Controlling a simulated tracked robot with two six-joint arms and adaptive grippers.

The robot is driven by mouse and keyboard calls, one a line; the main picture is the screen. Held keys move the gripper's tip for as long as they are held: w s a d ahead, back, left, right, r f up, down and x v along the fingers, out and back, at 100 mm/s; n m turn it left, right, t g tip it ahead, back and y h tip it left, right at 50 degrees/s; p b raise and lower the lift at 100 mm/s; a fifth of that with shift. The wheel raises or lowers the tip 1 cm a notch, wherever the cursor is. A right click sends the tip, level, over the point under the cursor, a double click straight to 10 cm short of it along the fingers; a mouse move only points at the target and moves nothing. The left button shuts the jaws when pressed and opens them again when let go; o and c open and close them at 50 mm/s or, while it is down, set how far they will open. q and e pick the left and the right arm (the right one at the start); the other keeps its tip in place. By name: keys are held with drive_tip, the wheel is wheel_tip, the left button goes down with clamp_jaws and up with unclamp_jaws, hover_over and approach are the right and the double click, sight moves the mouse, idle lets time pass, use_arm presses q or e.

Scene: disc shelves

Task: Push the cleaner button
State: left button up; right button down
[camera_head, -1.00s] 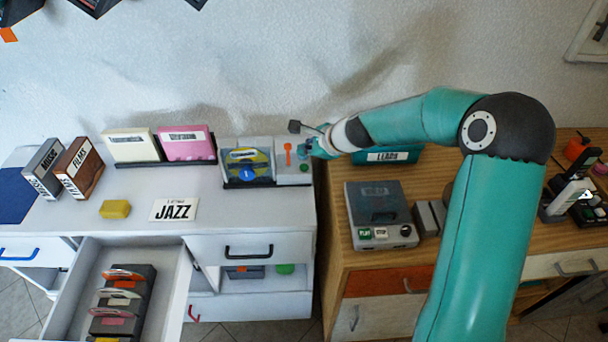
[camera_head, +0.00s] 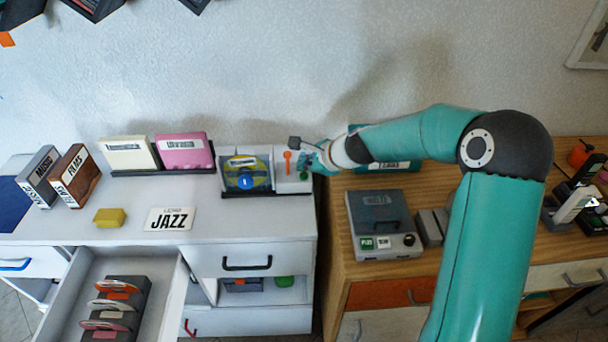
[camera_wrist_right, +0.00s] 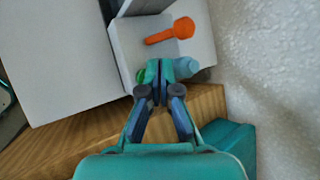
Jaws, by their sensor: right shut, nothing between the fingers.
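The cleaner (camera_head: 231,186) is a white and grey unit with a disc on the right part of the white cabinet in the head view. Its side panel carries an orange lever (camera_head: 288,161), also in the right wrist view (camera_wrist_right: 172,32), and a small green button (camera_wrist_right: 140,76). My right gripper (camera_head: 311,164) is shut and empty over this panel. In the right wrist view its fingertips (camera_wrist_right: 160,70) are beside the green button and partly hide it. I cannot tell whether they touch it. My left gripper is not in view.
An open drawer (camera_head: 165,285) is below. A grey player (camera_head: 385,222) stands on the wooden cabinet. The wall is close behind.

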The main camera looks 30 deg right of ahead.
sight(305, 176)
drive_tip(key=shift+f, duration=0.15)
idle(0.6)
drive_tip(key=shift+f+b, duration=0.25)
drive_tip(key=shift+b, duration=0.15)
drive_tip(key=shift+f+b, duration=0.45)
idle(0.6)
drive_tip(key=shift+r, duration=0.1)
drive_tip(key=shift+r+p, duration=0.8)
drive_tip(key=shift+p, duration=0.15)
drive_tip(key=shift+r, duration=0.1)
wheel_tip(305, 176, up, 5)
drive_tip(key=p, duration=0.5)
idle(0.7)
